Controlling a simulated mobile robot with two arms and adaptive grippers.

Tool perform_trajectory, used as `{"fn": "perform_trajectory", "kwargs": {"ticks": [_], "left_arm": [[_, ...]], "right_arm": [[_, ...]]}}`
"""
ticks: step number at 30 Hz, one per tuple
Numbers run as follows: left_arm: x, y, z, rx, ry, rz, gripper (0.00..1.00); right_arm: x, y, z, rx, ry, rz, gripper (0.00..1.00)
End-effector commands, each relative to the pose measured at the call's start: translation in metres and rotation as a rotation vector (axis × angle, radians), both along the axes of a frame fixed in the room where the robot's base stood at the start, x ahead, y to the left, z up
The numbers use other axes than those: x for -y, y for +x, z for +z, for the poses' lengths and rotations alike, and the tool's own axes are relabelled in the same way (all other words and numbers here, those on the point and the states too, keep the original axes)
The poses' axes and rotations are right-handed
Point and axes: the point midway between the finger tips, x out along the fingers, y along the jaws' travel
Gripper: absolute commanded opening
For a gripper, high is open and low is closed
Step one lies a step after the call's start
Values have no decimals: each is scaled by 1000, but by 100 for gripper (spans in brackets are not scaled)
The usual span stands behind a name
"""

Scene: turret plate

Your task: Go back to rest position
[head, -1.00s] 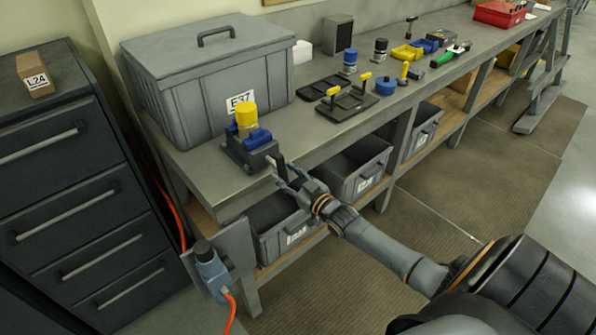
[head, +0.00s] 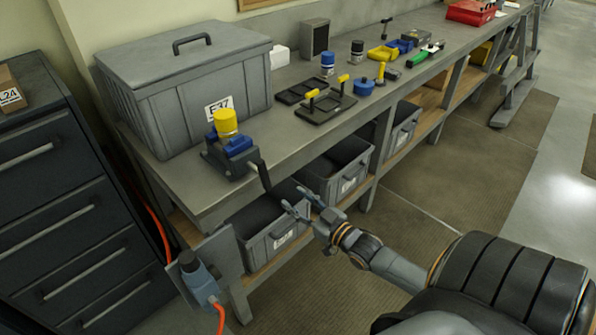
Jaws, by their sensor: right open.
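My right gripper (head: 302,205) is open and empty in the head view, in front of the bench edge and above the lower shelf's grey bins. It is apart from the dark crank handle (head: 261,175) of the blue and grey vise (head: 229,158). The vise stands on the bench's near end, with a yellow cylinder (head: 226,123) upright in its blue jaws. My left gripper is not in view.
The grey workbench (head: 187,195) carries a lidded grey crate (head: 185,85), black plates with yellow handles (head: 326,106) and tools. Grey bins (head: 340,170) sit on its lower shelf. A dark drawer cabinet (head: 60,200) stands at left.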

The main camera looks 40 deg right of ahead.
Motion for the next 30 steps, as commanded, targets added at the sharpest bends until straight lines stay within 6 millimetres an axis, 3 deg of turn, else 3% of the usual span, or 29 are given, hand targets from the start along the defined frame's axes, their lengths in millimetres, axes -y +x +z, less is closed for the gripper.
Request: {"fn": "perform_trajectory", "kwargs": {"ticks": [10, 14, 17, 23, 26, 30], "left_arm": [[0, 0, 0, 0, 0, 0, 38], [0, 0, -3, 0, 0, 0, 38], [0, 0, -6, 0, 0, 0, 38], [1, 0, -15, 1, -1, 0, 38], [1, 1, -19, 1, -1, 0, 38], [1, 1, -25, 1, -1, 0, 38]], "right_arm": [[0, 0, -2, -3, 1, -1, 42], [3, -4, -29, -56, 1, -20, 42], [6, -16, -83, -160, -3, -52, 42], [0, -71, -224, -466, -13, -115, 42], [-12, -110, -290, -622, -19, -129, 42], [-39, -176, -372, -845, -29, -131, 42]]}}
